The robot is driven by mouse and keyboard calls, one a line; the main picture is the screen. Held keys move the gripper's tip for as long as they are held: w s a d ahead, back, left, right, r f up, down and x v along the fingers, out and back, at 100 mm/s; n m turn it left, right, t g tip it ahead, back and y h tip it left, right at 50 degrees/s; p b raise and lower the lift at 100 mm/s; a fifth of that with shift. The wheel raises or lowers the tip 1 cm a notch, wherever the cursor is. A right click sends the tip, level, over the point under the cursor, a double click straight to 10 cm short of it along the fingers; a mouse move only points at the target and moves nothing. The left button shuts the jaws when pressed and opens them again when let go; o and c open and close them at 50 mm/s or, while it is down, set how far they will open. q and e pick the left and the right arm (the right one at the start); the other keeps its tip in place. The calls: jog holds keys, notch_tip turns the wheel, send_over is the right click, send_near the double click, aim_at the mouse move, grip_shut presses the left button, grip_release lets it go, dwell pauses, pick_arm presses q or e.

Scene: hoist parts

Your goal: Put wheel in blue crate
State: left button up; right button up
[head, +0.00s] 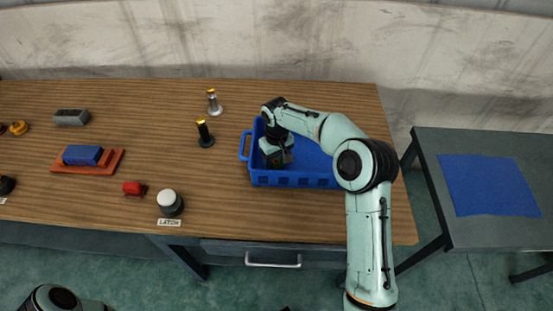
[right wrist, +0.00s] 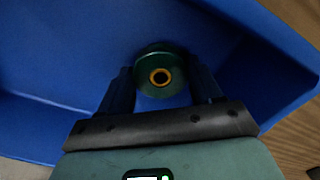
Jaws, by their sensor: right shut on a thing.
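The blue crate (head: 300,181) stands on the wooden table, right of the middle; its floor and walls also fill much of the right wrist view (right wrist: 60,60). My right gripper (head: 280,160) points down inside the crate, near its left end. In the right wrist view, its two fingers (right wrist: 162,88) are shut on the wheel (right wrist: 148,54), a dark green disc with a yellow ring around its hub. The gripper hides the wheel in the head view. I cannot tell whether the wheel touches the crate floor. My left gripper is out of view.
Left of the crate stand a black post (head: 204,136) and a silver post (head: 214,105), both yellow-topped. A white-topped button (head: 169,203), a red part (head: 134,188) and a blue block (head: 82,155) on an orange base are further left. A side table (head: 465,236) bears a blue mat (head: 490,186).

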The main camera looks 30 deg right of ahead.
aim_at(277, 162)
jog(key=shift+f, duration=0.1)
jog(key=o, duration=1.5)
jog(key=shift+o, duration=0.2)
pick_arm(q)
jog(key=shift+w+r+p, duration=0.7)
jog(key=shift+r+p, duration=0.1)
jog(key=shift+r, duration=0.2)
pick_arm(e)
notch_tip(277, 162, up, 12)
